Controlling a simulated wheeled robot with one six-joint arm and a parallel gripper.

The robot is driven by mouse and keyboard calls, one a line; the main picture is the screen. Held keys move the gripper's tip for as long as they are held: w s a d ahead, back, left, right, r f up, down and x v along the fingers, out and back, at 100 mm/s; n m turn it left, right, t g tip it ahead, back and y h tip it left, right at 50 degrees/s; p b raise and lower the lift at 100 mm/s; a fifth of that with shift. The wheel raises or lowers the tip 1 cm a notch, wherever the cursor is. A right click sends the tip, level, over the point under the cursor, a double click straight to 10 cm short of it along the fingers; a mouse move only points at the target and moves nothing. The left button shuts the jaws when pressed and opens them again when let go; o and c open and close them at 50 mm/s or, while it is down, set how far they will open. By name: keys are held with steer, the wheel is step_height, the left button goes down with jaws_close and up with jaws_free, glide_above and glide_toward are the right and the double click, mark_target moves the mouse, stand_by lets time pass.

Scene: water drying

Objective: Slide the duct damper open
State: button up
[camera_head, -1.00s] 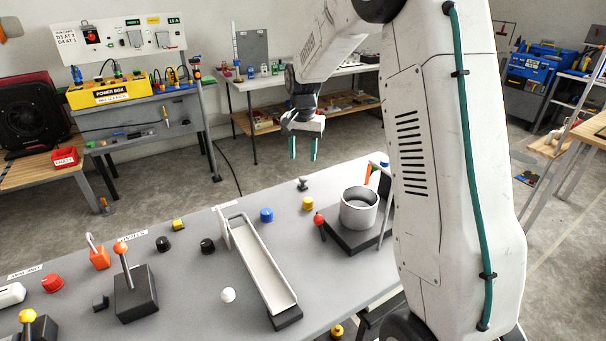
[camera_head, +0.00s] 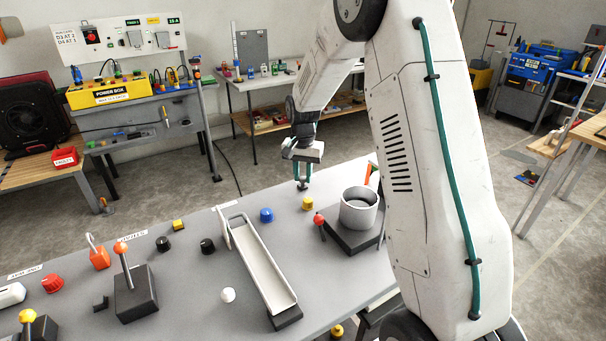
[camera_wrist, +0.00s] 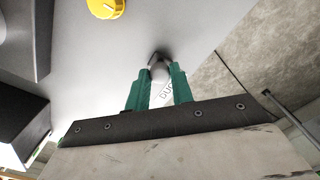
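A small dark knob (camera_head: 303,187), which I take to be the duct damper's handle, stands at the far edge of the grey bench. My gripper (camera_head: 303,178) points down right above it, with its teal fingers at the knob. In the wrist view, the pale-topped knob (camera_wrist: 159,72) shows between the tips of my gripper (camera_wrist: 162,75). The fingers are apart, with a gap on view between them; whether they touch the knob is unclear. A white label with partly hidden lettering, seemingly "DUCT", lies by the knob (camera_wrist: 166,94). The damper's slot is hidden.
A yellow knob (camera_head: 308,203) and a blue knob (camera_head: 266,215) stand close by on the bench (camera_head: 190,280).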

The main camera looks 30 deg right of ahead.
mark_target(286, 193)
jaws_close()
steer(key=a, duration=0.5)
steer(key=shift+a, duration=0.4)
steer(key=o, duration=0.6)
jaws_free()
steer(key=shift+r, duration=0.1)
step_height(286, 193, up, 8)
steer(key=shift+f, duration=0.15)
